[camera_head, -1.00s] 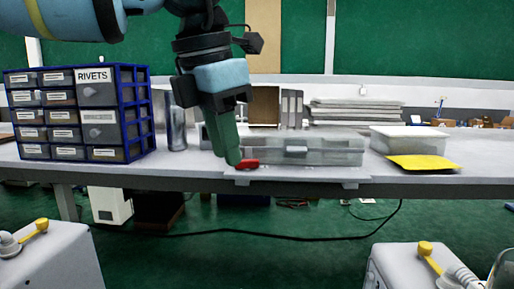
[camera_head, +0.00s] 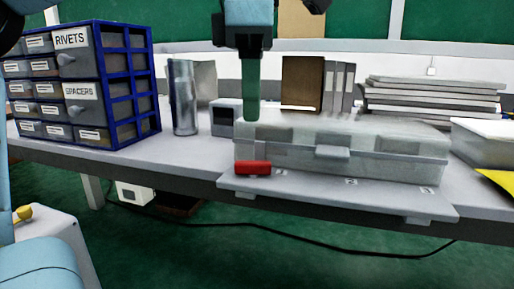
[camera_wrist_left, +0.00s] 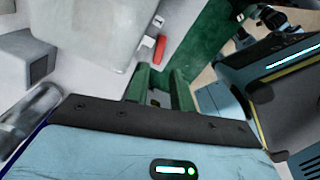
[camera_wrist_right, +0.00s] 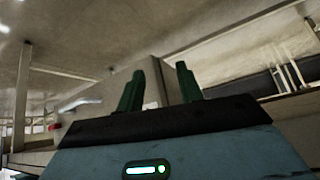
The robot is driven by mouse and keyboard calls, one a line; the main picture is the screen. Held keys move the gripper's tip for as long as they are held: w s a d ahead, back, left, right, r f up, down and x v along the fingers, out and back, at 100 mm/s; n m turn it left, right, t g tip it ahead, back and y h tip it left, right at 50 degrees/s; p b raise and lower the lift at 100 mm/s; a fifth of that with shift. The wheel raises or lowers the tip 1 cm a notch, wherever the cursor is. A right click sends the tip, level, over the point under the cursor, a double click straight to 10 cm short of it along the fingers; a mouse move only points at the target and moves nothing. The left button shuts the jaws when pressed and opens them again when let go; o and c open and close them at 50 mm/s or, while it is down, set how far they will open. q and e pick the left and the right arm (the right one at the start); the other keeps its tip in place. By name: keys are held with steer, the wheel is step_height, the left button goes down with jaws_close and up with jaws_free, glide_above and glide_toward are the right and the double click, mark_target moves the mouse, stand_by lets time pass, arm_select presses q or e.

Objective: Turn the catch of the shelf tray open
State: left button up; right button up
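The shelf tray (camera_head: 400,203) is a pale flat plate along the table's front edge. Its red catch (camera_head: 252,167) sits at the tray's left end, its long side along the front edge. A translucent grey case (camera_head: 400,160) lies on the tray behind it. My left gripper (camera_head: 250,117) points down above the catch, apart from it, in front of the case's left end. In the left wrist view its green fingers (camera_wrist_left: 158,70) have an empty gap between them, and the red catch (camera_wrist_left: 160,48) shows beyond the tips. My right gripper (camera_wrist_right: 160,76) is open and empty, outside the head view.
A blue drawer cabinet (camera_head: 112,85) stands at the left. A clear cylinder (camera_head: 183,97) and a small grey box (camera_head: 224,118) stand between it and the case. A pale box (camera_head: 485,143) and a yellow sheet (camera_head: 497,184) lie at the right. The front left tabletop is clear.

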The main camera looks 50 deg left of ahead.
mark_target(253, 162)
arm_select(q)
steer(key=shift+w+f, duration=0.1)
steer(key=shift+f, duration=3.75)
